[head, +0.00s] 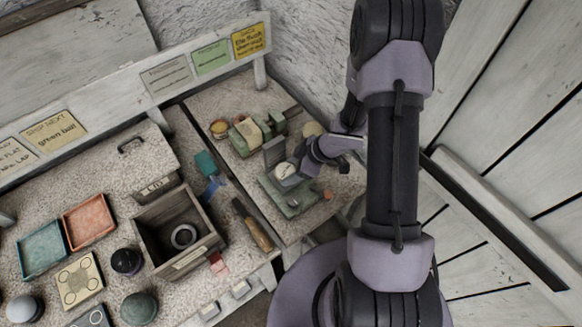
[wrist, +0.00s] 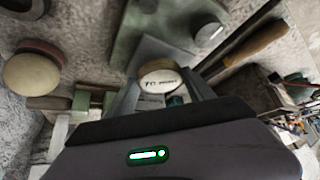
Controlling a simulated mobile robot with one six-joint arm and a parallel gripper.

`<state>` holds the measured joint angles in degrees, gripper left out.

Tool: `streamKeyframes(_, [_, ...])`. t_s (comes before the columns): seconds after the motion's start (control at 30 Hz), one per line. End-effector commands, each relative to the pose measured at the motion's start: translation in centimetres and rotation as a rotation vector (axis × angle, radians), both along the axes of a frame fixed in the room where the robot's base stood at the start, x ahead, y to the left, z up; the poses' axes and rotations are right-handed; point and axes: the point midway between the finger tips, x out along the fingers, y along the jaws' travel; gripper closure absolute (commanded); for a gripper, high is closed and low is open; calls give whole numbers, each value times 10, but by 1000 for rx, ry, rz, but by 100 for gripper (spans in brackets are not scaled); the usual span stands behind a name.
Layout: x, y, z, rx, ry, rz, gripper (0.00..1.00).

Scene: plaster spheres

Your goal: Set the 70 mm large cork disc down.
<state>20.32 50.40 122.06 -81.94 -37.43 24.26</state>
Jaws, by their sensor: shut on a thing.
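The large cork disc (head: 285,170) is a round piece with a pale face and tan rim. In the wrist view the disc (wrist: 160,76) shows small dark print that I cannot fully read. My gripper (wrist: 163,92) is shut on it, with one finger on each side. I cannot tell whether the disc touches the device.
A second green device (head: 258,133) stands behind, with round pads beside it. A wooden-handled tool (head: 253,225) lies left of the near device. A wooden box (head: 160,222) holding a grey ring, and coloured trays, stand further left.

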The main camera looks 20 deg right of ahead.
Motion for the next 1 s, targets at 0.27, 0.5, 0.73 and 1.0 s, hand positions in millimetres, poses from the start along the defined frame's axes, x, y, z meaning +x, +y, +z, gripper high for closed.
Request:
streamKeyframes(0.27, [0, 0, 0, 0, 0, 0, 76])
streamKeyframes(0.5, [0, 0, -2, 0, 0, 0, 76])
streamKeyframes(0.73, [0, 0, -6, 0, 0, 0, 76])
streamKeyframes(1.0, [0, 0, -12, 0, 0, 1, 76])
